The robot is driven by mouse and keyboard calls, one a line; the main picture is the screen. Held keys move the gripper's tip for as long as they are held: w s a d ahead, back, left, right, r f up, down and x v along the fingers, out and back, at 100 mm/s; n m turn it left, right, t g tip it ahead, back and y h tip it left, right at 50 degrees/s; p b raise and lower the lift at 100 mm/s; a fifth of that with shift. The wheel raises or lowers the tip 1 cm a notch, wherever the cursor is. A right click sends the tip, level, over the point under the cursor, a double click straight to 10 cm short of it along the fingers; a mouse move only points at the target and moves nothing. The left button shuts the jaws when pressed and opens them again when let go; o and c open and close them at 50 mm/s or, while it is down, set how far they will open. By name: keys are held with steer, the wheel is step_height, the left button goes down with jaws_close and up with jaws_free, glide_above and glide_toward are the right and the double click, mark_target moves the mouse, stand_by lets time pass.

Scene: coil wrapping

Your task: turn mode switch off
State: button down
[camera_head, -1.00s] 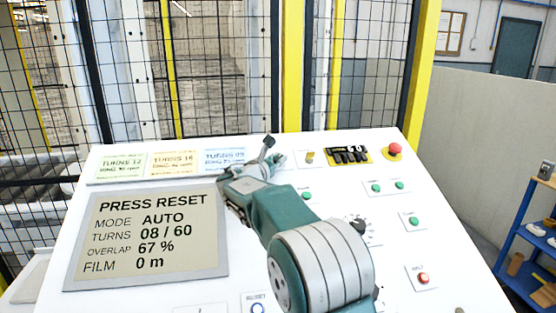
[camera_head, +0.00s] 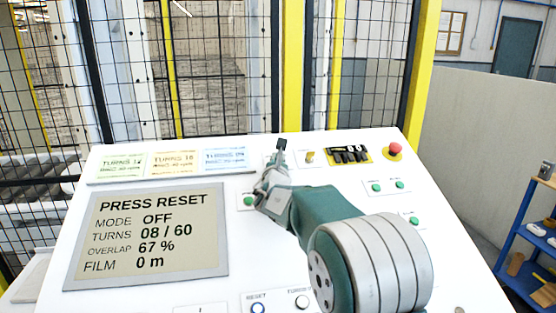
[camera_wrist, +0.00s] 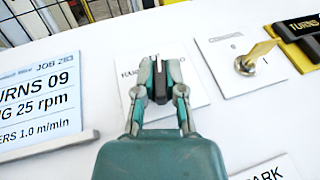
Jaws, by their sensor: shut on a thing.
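My gripper (camera_head: 277,158) reaches the sloped white control panel from the lower right. In the wrist view my gripper (camera_wrist: 159,82) is shut on a dark, narrow knob (camera_wrist: 160,88), which I take to be the mode switch. The fingers hide most of it, and its label plate (camera_wrist: 193,72) is partly covered. The display screen (camera_head: 150,235) at the left of the panel reads PRESS RESET, MODE OFF, TURNS 08 / 60, OVERLAP 67 %, FILM 0 m.
A brass key switch (camera_wrist: 254,56) sits right of my gripper. A red mushroom button (camera_head: 395,148) and green buttons lie further right. Three job cards (camera_head: 174,163) stand along the back left. A mesh fence (camera_head: 230,70) rises behind the panel.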

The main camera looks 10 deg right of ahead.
steer(key=shift+n+y, duration=1)
steer(key=shift+y, duration=0.1)
steer(key=c, duration=0.7)
jaws_free()
steer(key=shift+w+a, duration=0.1)
steer(key=s, duration=0.4)
steer(key=s+a+f, duration=0.1)
steer(key=s, duration=0.6)
steer(key=shift+s+a+f, duration=0.25)
steer(key=shift+s+a, duration=0.05)
steer(key=shift+s, duration=0.1)
